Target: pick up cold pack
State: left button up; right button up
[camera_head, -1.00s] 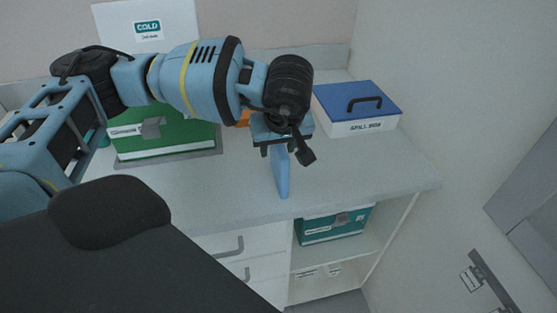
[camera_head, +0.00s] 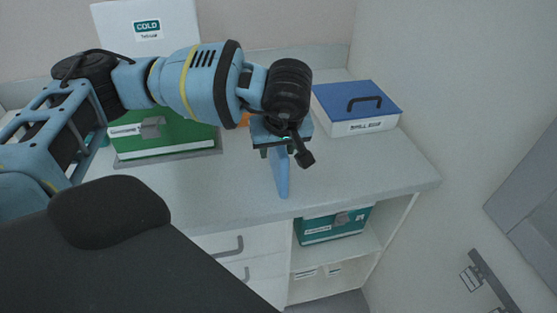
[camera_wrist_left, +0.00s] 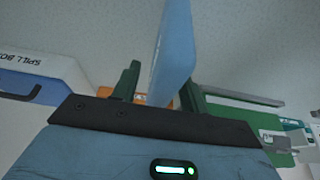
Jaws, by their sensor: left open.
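The cold pack (camera_head: 281,175) is a thin, light blue slab standing on edge on the counter, below my left gripper (camera_head: 278,150). In the left wrist view the pack (camera_wrist_left: 174,45) rises between the two dark green fingers of my left gripper (camera_wrist_left: 160,78). The gripper is open, with one finger on each side of the pack. The pack's near end looks close to the right finger; I cannot tell whether they touch. My left wrist hides the pack's upper part in the head view. My right gripper is not in view.
A white spill box (camera_head: 360,126) with a blue lid stands right of the pack. A green case (camera_head: 170,137) is at the left, before a white COLD sign (camera_head: 147,28). An orange item (camera_head: 244,118) is partly hidden behind my gripper. The counter's front right (camera_head: 370,180) is clear.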

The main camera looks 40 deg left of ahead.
pick_arm(q)
grip_shut()
jog(key=shift+r, duration=0.1)
dwell(0.3)
jog(key=v, duration=0.4)
jog(key=shift+a+r, duration=0.1)
jog(key=shift+a, duration=0.15)
jog(key=s+d+r, duration=0.1)
jog(key=s+d, duration=0.6)
jog(key=s, duration=0.5)
jog(key=shift+s+d+r, duration=0.2)
jog(key=shift+s+d, duration=0.05)
jog(key=shift+s, duration=0.1)
